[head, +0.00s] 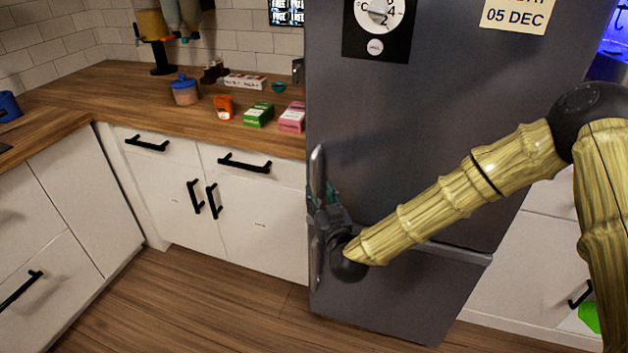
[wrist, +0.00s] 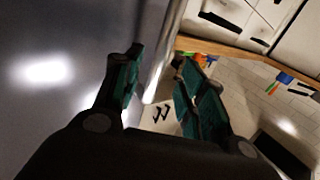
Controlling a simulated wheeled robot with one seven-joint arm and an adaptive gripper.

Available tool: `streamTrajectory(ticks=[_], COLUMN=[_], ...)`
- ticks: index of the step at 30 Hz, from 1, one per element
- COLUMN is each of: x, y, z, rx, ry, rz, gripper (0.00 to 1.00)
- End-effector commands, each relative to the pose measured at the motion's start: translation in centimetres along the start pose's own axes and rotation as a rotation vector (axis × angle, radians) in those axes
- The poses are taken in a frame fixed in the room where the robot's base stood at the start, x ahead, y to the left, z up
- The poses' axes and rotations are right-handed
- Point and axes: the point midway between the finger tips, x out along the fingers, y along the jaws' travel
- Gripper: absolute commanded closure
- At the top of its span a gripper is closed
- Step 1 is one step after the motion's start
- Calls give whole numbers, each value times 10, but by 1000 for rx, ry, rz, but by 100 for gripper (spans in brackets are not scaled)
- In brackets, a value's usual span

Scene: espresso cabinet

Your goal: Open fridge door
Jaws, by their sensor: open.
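The grey fridge (head: 430,130) stands in the middle of the head view, and its upper door looks shut. A metal vertical handle (head: 317,170) runs down the left edge of the upper door. Another handle (head: 316,262) shows on the lower door, partly behind my wrist. My gripper (head: 322,196) is at the lower part of the upper handle. In the wrist view, my gripper (wrist: 160,62) is open, with one teal finger on each side of the handle (wrist: 168,58). Contact with the handle cannot be told. The fridge surface (wrist: 50,70) fills the left of that view.
A wooden counter (head: 165,112) with white cabinets (head: 255,225) lies left of the fridge. Small boxes, including a pink one (head: 292,117), sit on the counter near the fridge. The wooden floor (head: 220,300) is clear in front of the cabinets.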

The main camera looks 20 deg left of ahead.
Motion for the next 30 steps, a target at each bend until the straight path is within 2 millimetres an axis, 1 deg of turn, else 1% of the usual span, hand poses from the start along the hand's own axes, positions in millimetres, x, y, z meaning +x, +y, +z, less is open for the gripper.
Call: streamTrajectory(ticks=[1, 6, 12, 18, 26, 27, 29, 30], x=[9, 36, 59, 69, 70, 70, 70, 70], y=[0, 1, 0, 0, 0, 0, 0, 0], z=[-1, -1, 0, 0, 1, 1, 1, 1], rx=[0, 1, 1, 1, 0, 0, 1, 1], ry=[0, 0, -2, -1, -2, -2, -2, -2], rz=[1, 1, 0, 0, -1, -1, -1, -1], gripper=[59, 59, 59, 59, 59, 63, 74, 81])
